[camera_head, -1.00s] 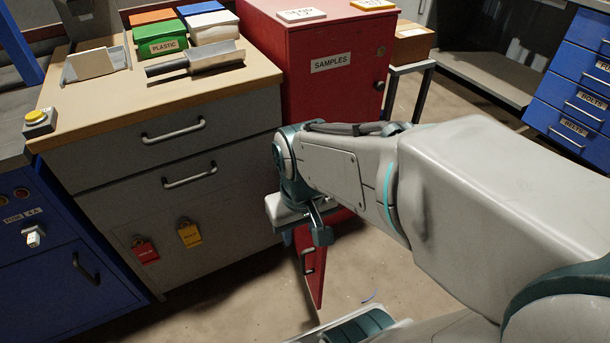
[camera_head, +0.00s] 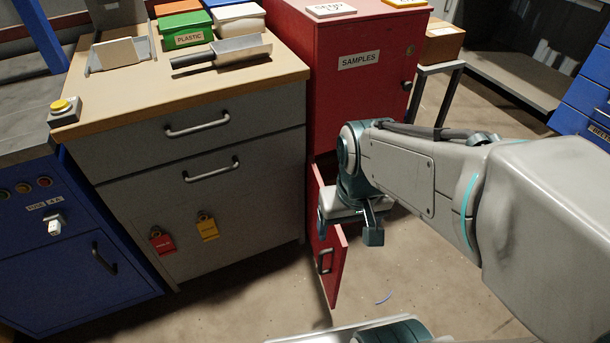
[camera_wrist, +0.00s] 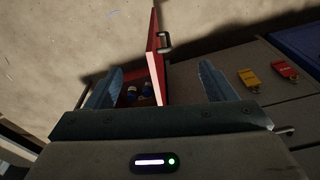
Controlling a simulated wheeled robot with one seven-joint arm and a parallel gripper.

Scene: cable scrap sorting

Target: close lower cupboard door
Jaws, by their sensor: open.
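The red cupboard (camera_head: 340,95) labelled SAMPLES stands right of the grey drawer bench. Its lower door (camera_head: 328,245) is swung open toward the front, with a dark bar handle (camera_head: 325,261) on its face. In the wrist view the lower door (camera_wrist: 154,60) shows nearly edge-on, its handle (camera_wrist: 164,41) near the top. Small containers (camera_wrist: 131,93) show inside the lower compartment. My gripper (camera_wrist: 160,92) is open, its fingers apart on either side of the door in that picture, with no visible contact. In the head view my gripper (camera_head: 350,225) is beside the door's upper part and partly hides it.
The grey drawer bench (camera_head: 200,165) stands left of the open door, with a red tag (camera_head: 162,241) and a yellow tag (camera_head: 207,228) on its front. A small metal stand (camera_head: 437,85) carries a cardboard box (camera_head: 440,42). Floor in front is mostly clear.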

